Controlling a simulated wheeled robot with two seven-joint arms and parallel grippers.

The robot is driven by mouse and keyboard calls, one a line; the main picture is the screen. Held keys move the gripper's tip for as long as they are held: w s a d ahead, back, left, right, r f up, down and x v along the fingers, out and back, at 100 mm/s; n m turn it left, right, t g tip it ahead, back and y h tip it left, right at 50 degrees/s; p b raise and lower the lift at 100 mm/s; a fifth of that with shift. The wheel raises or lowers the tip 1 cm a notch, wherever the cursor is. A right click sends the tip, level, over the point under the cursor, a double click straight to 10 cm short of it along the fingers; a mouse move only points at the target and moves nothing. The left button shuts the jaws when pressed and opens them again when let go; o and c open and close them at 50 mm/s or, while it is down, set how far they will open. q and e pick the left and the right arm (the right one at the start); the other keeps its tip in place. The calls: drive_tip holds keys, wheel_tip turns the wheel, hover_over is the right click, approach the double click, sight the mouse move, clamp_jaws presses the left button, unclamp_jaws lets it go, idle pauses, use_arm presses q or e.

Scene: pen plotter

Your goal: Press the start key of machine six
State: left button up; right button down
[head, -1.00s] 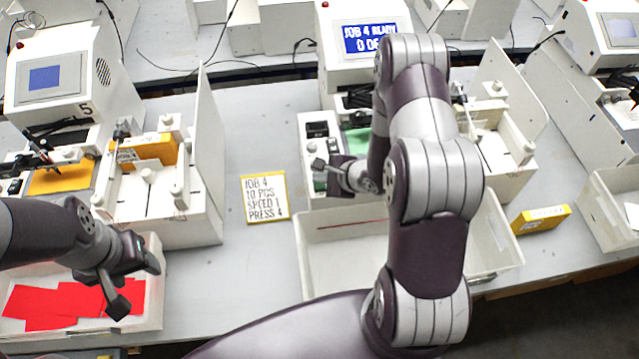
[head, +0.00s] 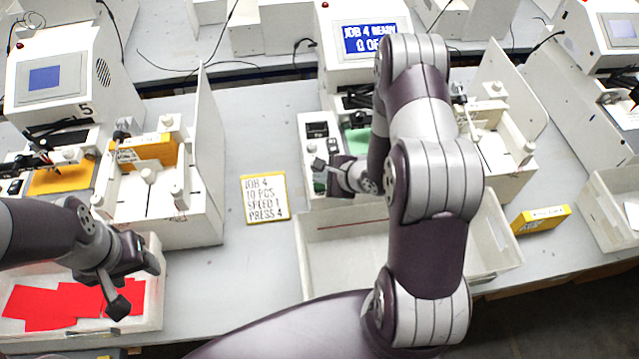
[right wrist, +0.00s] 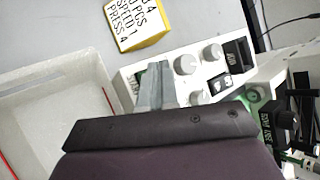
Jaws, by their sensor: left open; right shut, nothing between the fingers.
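The middle machine (head: 345,22) has a blue display (head: 369,38) reading "JOB 4 READY" with a second line partly hidden by my right arm. I see no machine number on it. Its white control panel (head: 309,150) carries knobs and dark switches; it also shows in the right wrist view (right wrist: 205,62). My right gripper (head: 325,167) is shut and empty at this panel. In the right wrist view its fingertips (right wrist: 157,72) cover part of the panel's left end, where lettering and a bit of green show; contact cannot be told. My left gripper (head: 136,283) is open and empty above red sheets.
A card (head: 265,199) reading "JOB 4, 10 PCS, SPEED 1, PRESS 4" lies left of the middle machine. A white tray (head: 312,280) stands in front of it. The left machine (head: 75,70) is marked 5. A yellow box (head: 540,219) lies right of the tray.

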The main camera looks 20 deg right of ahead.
sight(322, 188)
drive_tip(key=shift+f, duration=0.1)
idle(0.4)
drive_tip(key=shift+f, duration=0.35)
drive_tip(key=shift+f, duration=0.4)
idle(0.5)
idle(0.3)
drive_tip(key=shift+r+p, duration=0.85)
wheel_tip(322, 188, up, 5)
drive_tip(key=p, duration=0.5)
drive_tip(key=shift+r, duration=0.1)
